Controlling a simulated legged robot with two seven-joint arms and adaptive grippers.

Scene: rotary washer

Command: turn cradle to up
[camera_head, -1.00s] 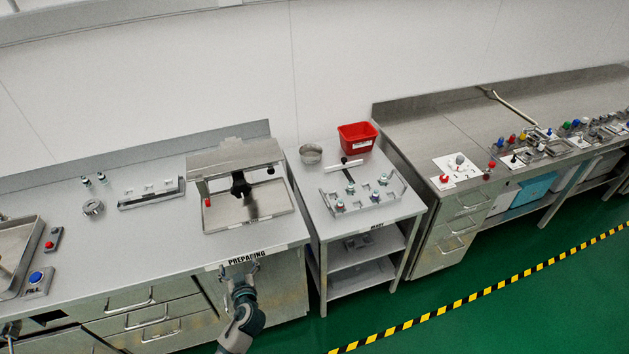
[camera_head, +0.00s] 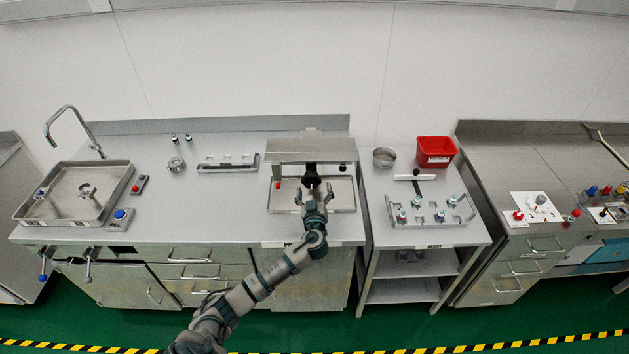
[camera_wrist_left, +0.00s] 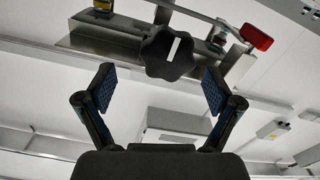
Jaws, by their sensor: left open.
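The cradle unit is a steel frame (camera_head: 285,152) standing over a shallow steel tray (camera_head: 342,206) on the left counter. A black lobed knob sits under the frame's top; in the left wrist view this knob (camera_wrist_left: 165,62) carries a white line, nearly upright in the picture. A red-tipped lever (camera_wrist_left: 256,37) is at upper right there. My left gripper (camera_head: 314,200) is in front of the knob. In the left wrist view its fingers (camera_wrist_left: 160,88) are spread on either side below the knob, apart from it. Which way the cradle faces is unclear. My right gripper is not in view.
A steel sink (camera_head: 75,215) with a tap is at the left. A narrow rack (camera_head: 228,167) lies left of the frame. A side table on the right holds a red bin (camera_head: 436,150), a round metal cup (camera_head: 384,158) and a fixture with several pegs (camera_head: 430,215).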

